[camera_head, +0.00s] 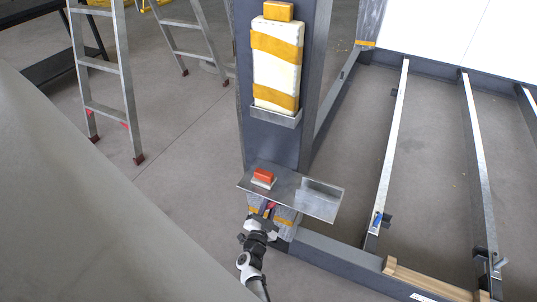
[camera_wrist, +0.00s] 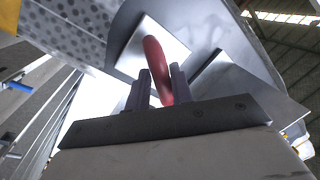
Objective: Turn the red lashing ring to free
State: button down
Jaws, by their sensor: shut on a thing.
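The red lashing ring (camera_wrist: 153,55) shows in the wrist view as a narrow red shape, seen nearly edge-on. It stands between the two dark fingers of my gripper (camera_wrist: 162,80), which is shut on it. Its upper part reaches past the fingertips, in front of a pale plate. In the head view my gripper (camera_head: 265,216) is at the foot of the dark post, just below the metal shelf. Only a small red bit of the ring (camera_head: 270,206) shows there. The fingers and shelf partly hide the ring and its mount.
The metal shelf (camera_head: 318,200) juts out just above my gripper and carries a red-orange block (camera_head: 263,175). A white and yellow pack (camera_head: 277,65) hangs on the post. A ladder (camera_head: 105,85) stands at left. Frame beams (camera_head: 395,130) run along the right.

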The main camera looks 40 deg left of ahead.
jog(key=c, duration=1.4)
grip_release()
jog(key=shift+s+a+r, duration=0.25)
jog(key=shift+a+r, duration=0.1)
jog(key=shift+a, duration=0.15)
jog(key=shift+f, duration=0.1)
jog(key=shift+w+d+f, duration=0.1)
jog(key=shift+w+d, duration=0.05)
jog(key=shift+d, duration=0.15)
